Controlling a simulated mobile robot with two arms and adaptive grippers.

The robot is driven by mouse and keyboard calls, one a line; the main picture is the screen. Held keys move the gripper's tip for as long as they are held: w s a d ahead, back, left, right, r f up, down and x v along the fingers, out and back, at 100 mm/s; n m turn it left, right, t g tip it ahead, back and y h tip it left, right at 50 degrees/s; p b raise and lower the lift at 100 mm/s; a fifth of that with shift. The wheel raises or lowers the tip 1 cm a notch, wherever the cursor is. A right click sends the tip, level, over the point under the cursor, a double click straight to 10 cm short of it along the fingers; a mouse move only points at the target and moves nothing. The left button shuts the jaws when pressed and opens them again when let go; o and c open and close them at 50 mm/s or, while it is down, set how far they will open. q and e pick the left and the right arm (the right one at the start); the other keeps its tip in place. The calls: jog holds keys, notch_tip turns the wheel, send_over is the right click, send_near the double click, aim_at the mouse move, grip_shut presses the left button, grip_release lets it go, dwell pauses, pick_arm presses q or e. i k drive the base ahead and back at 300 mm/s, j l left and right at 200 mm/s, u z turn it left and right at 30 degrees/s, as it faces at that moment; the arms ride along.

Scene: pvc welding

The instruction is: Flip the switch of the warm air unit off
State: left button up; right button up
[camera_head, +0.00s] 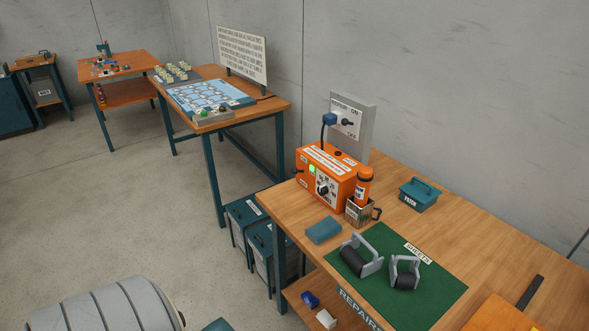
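The warm air unit (325,178) is an orange box on the wooden workbench (400,179) at the right. Its front has a lit green indicator (312,169) and a dark round switch or knob (323,190) on a white plate. The lettering there is too small to read surely. Behind it stands a grey panel (352,115) with a dark rotary switch marked ON and OFF, and a blue plug (330,119) with a black cable. An orange and black handheld tool (363,184) stands upright in a metal holder (361,212) beside the unit. Neither gripper is in view.
A blue block (323,230), a green mat (439,301) with two grey-framed rollers (361,255) and a teal box (419,195) lie on the bench. Teal bins (246,215) stand at its left end. Another table (265,105) stands farther back. Open floor (110,210) lies to the left.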

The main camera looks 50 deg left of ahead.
aim_at(294, 171)
jog(key=u, duration=1.2)
